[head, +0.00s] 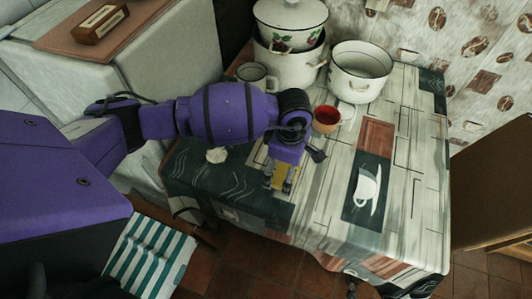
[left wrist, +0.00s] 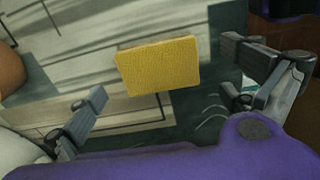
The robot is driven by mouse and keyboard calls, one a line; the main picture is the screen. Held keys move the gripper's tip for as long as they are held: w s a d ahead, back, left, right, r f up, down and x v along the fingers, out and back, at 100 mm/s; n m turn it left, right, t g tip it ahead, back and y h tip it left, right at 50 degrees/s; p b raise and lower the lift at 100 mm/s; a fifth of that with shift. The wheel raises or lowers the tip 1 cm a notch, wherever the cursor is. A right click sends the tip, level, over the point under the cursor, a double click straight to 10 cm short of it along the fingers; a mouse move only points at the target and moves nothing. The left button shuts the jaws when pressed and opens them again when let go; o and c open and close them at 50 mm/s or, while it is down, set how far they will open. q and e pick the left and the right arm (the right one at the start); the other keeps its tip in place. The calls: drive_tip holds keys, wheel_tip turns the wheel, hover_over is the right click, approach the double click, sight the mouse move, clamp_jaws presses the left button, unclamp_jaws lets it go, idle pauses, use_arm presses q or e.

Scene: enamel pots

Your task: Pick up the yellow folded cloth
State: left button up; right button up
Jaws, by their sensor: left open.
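The yellow folded cloth (left wrist: 158,65) lies flat on the table in the left wrist view, a small textured block between and ahead of my fingers. In the head view the yellow cloth (head: 278,178) shows only partly, beneath my left gripper (head: 277,186), whose fingers hide part of it. My left gripper also shows in the left wrist view (left wrist: 164,80). It is open and empty, with one finger to each side of the cloth and a visible gap. My right gripper is not in view.
A white lidded pot (head: 290,68), an open white pot (head: 361,72), a mug (head: 252,75) and a red-lined cup (head: 326,118) stand on the table's far side. A small whitish object (head: 217,155) lies left of my gripper. The right side of the tablecloth (head: 330,215) is clear.

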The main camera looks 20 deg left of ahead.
use_arm(q)
drive_tip(key=shift+w+d+f, duration=0.1)
drive_tip(key=shift+w+f, duration=0.05)
drive_tip(key=shift+f, duration=0.65)
drive_tip(key=c, duration=1.1)
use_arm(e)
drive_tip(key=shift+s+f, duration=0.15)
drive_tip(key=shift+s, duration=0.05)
use_arm(q)
drive_tip(key=shift+r, duration=0.15)
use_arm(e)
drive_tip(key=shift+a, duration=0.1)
use_arm(q)
drive_tip(key=shift+r, duration=0.6)
drive_tip(key=s+d+r, duration=0.1)
drive_tip(key=d+r, duration=0.2)
drive_tip(key=d, duration=0.1)
drive_tip(key=s+d+r+b, duration=0.1)
drive_tip(key=d+r, duration=0.3)
drive_tip(key=d, duration=0.1)
drive_tip(key=s+d+r, duration=0.1)
drive_tip(key=d+r, duration=0.3)
drive_tip(key=shift+s+d+r, duration=0.25)
drive_tip(key=shift+s+d, duration=0.05)
drive_tip(key=shift+s, duration=0.05)
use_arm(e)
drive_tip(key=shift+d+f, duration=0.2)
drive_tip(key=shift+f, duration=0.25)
